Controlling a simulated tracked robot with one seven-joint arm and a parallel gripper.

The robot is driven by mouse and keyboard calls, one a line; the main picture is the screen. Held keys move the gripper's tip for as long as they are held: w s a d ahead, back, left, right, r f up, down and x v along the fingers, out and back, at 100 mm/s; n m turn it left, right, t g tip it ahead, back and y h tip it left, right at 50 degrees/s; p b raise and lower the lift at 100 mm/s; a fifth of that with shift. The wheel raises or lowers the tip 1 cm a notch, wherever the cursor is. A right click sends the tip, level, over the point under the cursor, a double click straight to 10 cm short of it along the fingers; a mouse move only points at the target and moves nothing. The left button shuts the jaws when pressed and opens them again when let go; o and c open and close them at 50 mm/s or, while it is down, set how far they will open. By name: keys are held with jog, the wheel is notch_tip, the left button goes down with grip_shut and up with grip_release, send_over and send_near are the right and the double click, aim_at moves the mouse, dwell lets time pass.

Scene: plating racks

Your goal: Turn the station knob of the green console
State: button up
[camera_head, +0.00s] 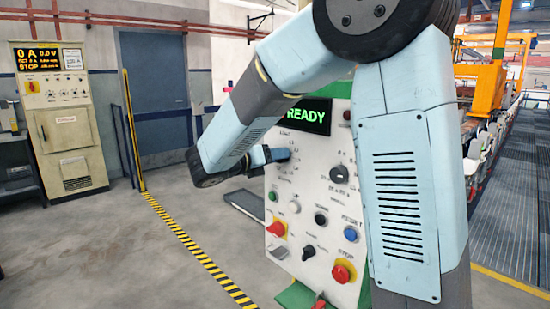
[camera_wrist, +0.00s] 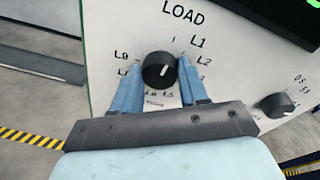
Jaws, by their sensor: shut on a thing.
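The green console (camera_head: 309,203) has a white front panel and a green-lit display reading READY. A round black knob (camera_wrist: 159,70) with a short white pointer mark sits on the panel under the word LOAD, ringed by L-number labels. Its small caption is too blurred to read. My gripper (camera_wrist: 160,74) has its two blue fingers on either side of this knob and is shut on it. In the head view my gripper (camera_head: 268,156) reaches the panel's upper left, where the knob (camera_head: 282,155) is partly hidden by it.
A second black knob (camera_head: 339,174) sits to the right on the panel. Below are several buttons, a red switch (camera_head: 276,229) and a red STOP button (camera_head: 343,271). A beige cabinet (camera_head: 66,130) stands far left. The floor on the left is open.

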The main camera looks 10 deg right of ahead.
jog(key=shift+a+n, duration=0.1)
jog(key=shift+n, duration=0.5)
jog(key=o, duration=1.1)
jog(key=shift+w, duration=0.1)
jog(key=shift+c, duration=0.2)
jog(key=v, duration=1.3)
jog(key=shift+a, duration=0.45)
jog(key=shift+f, duration=0.1)
